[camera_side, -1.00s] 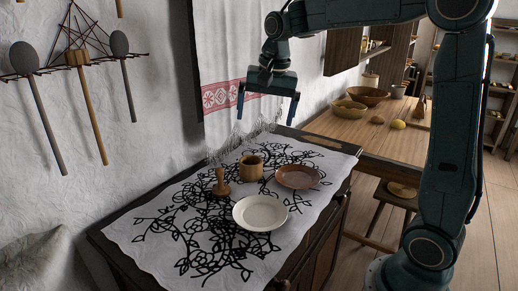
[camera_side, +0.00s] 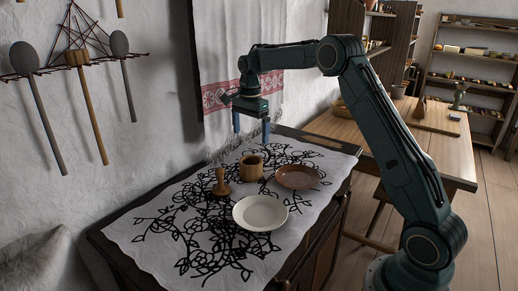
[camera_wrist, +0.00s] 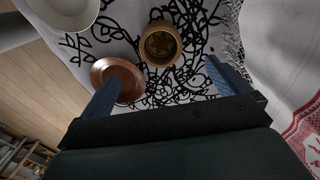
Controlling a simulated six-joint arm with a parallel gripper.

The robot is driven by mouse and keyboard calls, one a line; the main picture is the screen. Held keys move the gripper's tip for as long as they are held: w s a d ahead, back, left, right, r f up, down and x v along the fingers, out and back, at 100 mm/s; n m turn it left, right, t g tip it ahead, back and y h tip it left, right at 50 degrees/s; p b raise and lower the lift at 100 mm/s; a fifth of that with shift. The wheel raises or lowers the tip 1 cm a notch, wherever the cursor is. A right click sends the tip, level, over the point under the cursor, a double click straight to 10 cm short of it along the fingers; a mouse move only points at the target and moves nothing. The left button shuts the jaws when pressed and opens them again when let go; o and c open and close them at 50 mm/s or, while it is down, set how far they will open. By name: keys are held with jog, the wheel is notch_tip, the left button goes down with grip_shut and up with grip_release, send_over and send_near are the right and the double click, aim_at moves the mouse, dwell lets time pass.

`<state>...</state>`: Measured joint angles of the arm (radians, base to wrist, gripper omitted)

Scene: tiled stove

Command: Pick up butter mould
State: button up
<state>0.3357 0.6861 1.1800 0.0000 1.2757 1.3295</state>
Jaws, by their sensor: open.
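A round wooden cup (camera_side: 251,168), which looks like the butter mould, stands upright on the patterned cloth. In the wrist view the cup (camera_wrist: 161,44) shows its open top and a carved pattern inside, ahead of the fingertips. A wooden stamp-like piece with an upright handle (camera_side: 221,182) stands left of it; the frames do not settle which one the task names. My gripper (camera_side: 251,136) is open and empty above the cup, fingers pointing down. In the wrist view my gripper (camera_wrist: 165,86) has its two fingers wide apart.
A white plate (camera_side: 260,213) lies in front of the cup and a brown dish (camera_side: 297,177) to its right. The cloth (camera_side: 165,235) covers a dark chest. A fringed towel (camera_side: 225,65) hangs on the wall close behind my gripper.

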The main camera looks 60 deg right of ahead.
aim_at(251, 167)
jog(key=shift+f, duration=4.3)
jog(key=shift+f, duration=0.1)
jog(key=shift+d+f, duration=0.1)
jog(key=shift+f, duration=2.4)
jog(key=shift+c, duration=0.2)
jog(key=c, duration=1.1)
jog(key=shift+w, duration=0.1)
jog(key=shift+c, duration=0.5)
jog(key=shift+r, duration=0.15)
